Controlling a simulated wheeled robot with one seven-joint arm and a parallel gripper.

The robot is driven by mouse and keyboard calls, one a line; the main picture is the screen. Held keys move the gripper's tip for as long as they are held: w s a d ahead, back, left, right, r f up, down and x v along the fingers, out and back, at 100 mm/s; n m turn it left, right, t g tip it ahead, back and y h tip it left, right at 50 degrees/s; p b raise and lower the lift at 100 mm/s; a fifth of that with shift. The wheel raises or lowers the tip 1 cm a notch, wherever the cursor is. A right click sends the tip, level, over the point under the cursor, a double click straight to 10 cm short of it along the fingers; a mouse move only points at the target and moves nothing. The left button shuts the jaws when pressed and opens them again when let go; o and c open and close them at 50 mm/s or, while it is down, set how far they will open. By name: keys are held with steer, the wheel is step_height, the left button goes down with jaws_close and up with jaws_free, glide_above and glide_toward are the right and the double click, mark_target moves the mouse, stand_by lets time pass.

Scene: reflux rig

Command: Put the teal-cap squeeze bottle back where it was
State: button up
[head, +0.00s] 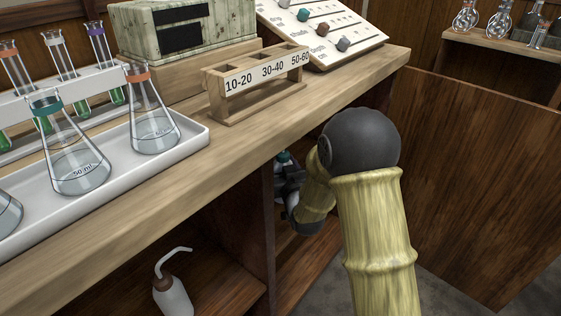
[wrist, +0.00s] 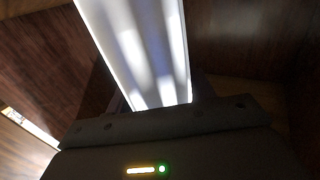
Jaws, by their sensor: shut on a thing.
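The teal-cap squeeze bottle shows in the head view only as a bit of its teal cap (head: 284,157), just below the bench edge. Its pale white body (wrist: 140,50) fills the upper middle of the wrist view. My gripper (head: 288,178) is shut on this bottle, inside the cupboard space under the bench top. In the head view my own arm and the bench hide most of the bottle and the jaws. I cannot tell whether the bottle touches a shelf.
A brown-capped squeeze bottle (head: 172,292) stands on the left lower shelf, left of a dark upright divider (head: 262,225). The bench top (head: 195,165) above carries a white tray of flasks (head: 190,140) and a slotted wooden rack (head: 257,85). Dark wood panels enclose the wrist view.

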steer(key=shift+f, duration=0.9)
steer(key=shift+f+b, duration=0.15)
steer(key=shift+b, duration=0.2)
steer(key=o, duration=0.7)
steer(key=b+v, duration=0.9)
steer(key=v, duration=0.3)
